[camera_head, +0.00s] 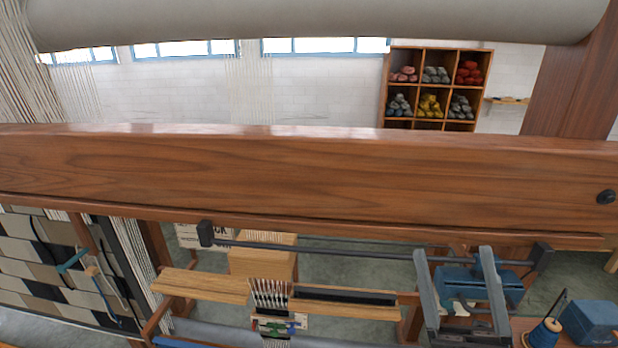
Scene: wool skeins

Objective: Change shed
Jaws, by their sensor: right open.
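A dark horizontal bar (320,248) with black end blocks runs below the wide wooden beam of the loom (300,175). My right gripper (454,256) is at the lower right, its two grey fingers spread and pointing up toward the right part of the bar. The fingertips overlap the bar in the picture; I cannot tell whether they touch it. Nothing shows held between them. Pale warp threads (270,292) pass through a gap between wooden slats (345,308) lower in the middle. My left gripper is not in view.
A patterned woven cloth (40,262) with a blue-handled tool hangs at left. A blue box (590,322) and a blue thread spool (546,333) stand at lower right. A wooden shelf of wool skeins (430,86) is at the back wall. A grey roller (320,22) crosses the top.

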